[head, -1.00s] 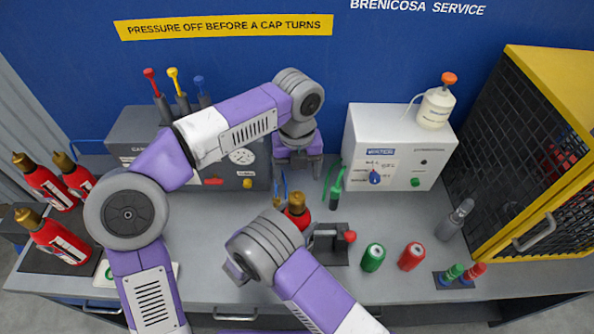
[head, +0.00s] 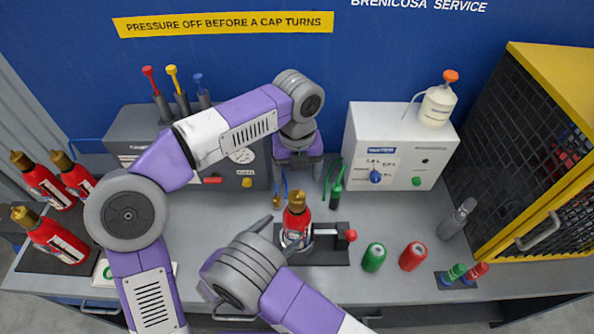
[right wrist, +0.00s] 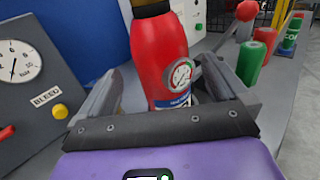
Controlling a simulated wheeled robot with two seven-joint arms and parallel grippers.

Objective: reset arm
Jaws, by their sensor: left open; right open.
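A red extinguisher (head: 297,222) with a brass top stands upright in a dark clamp stand (head: 325,256) with a red-knobbed handle (head: 350,235). My right gripper (head: 277,233) is open low beside it, at its near left. In the right wrist view the open fingers of the right gripper (right wrist: 165,85) lie to either side of the red body (right wrist: 158,55), with its small gauge facing the camera. Whether they touch it I cannot tell. My left gripper (head: 297,172) points down, open, behind the extinguisher and above the bench.
Several red extinguishers (head: 55,240) stand at the left. A grey gauge box (head: 125,135) and a white box (head: 395,135) stand at the back. Green (head: 374,257) and red (head: 412,256) cylinders are right of the stand. A yellow-framed mesh cage (head: 520,150) closes the right side.

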